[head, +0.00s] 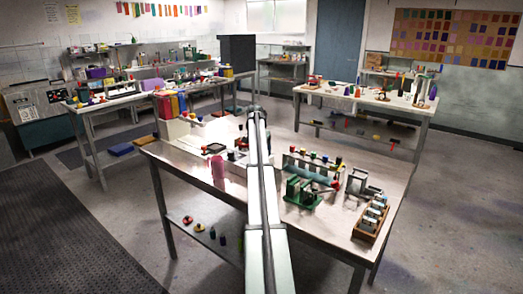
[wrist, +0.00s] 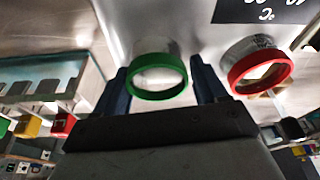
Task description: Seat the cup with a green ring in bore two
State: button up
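In the wrist view, the cup with a green ring (wrist: 158,92) lies between the two dark fingers of my gripper (wrist: 160,75). The ring faces the camera and the pale cup body is foreshortened behind it. The fingers flank the ring closely; I cannot tell whether both press on it. A similar cup with a red ring (wrist: 236,80) is to the right, outside the right finger. In the head view my arm runs across the middle of the workbench (head: 180,158), and the gripper's fingers cannot be made out. I cannot identify bore two in either view.
In the wrist view, a black label (wrist: 235,10) with white marks is at the top right. A clear-fronted rack (wrist: 45,85) is at left, with red and yellow pieces below. In the head view, a wooden tray (head: 361,236) of pale cylinders is near the bench's right edge.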

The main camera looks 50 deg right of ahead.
jog(key=shift+o, duration=0.2)
jog(key=shift+s+a+f, duration=0.15)
jog(key=shift+s+f, duration=0.3)
jog(key=shift+f, duration=0.25)
jog(key=shift+r, duration=0.65)
jog(key=v, duration=1.2)
jog(key=shift+w+d+r, duration=0.2)
jog(key=shift+w+d, duration=0.05)
jog(key=shift+w, duration=0.1)
